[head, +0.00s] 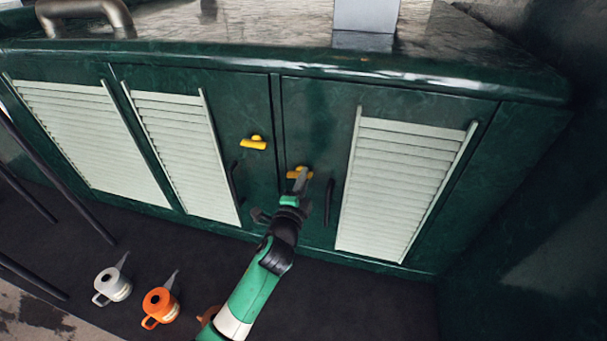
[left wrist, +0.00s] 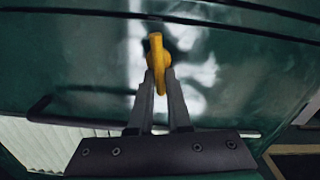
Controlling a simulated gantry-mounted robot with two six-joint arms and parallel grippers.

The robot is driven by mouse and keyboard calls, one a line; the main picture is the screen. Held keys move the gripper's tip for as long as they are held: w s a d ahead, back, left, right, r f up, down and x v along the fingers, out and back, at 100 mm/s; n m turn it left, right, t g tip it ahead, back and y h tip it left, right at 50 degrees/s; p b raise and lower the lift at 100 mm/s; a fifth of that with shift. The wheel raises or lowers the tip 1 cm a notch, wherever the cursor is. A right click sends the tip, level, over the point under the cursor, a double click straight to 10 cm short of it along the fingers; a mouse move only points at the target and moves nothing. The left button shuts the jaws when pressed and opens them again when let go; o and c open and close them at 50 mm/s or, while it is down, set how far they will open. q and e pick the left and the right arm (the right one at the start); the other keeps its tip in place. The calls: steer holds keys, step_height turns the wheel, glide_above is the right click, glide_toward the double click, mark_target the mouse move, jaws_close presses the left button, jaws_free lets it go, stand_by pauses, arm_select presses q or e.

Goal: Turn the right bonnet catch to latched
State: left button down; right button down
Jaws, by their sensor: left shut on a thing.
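Two yellow bonnet catches sit on the dark green bonnet doors, one on each side of the seam. The left catch (head: 253,143) lies roughly level, slightly tilted. The right catch (head: 294,174) is at my left gripper (head: 301,181), which partly covers it in the head view. In the left wrist view the right catch (left wrist: 158,62) stands between the fingertips of my left gripper (left wrist: 159,82), and the fingers are shut on it. Its exact turn angle is hard to tell. My right gripper is not in view.
Black door handles (head: 328,201) flank the seam. Pale louvred panels (head: 400,185) cover much of the doors. An orange oil can (head: 160,305) and a white oil can (head: 113,285) stand on the dark floor (head: 370,300) at lower left. A grey pipe (head: 85,8) tops the bonnet.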

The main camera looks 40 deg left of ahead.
arm_select(q)
steer(key=shift+f+m+p, duration=0.15)
steer(key=shift+m+p, duration=0.15)
steer(key=shift+m, duration=0.8)
steer(key=c, duration=0.9)
jaws_free()
steer(key=shift+o, duration=0.2)
steer(key=v, duration=1.1)
steer(key=shift+s+d, duration=0.15)
steer(key=shift+s, duration=0.15)
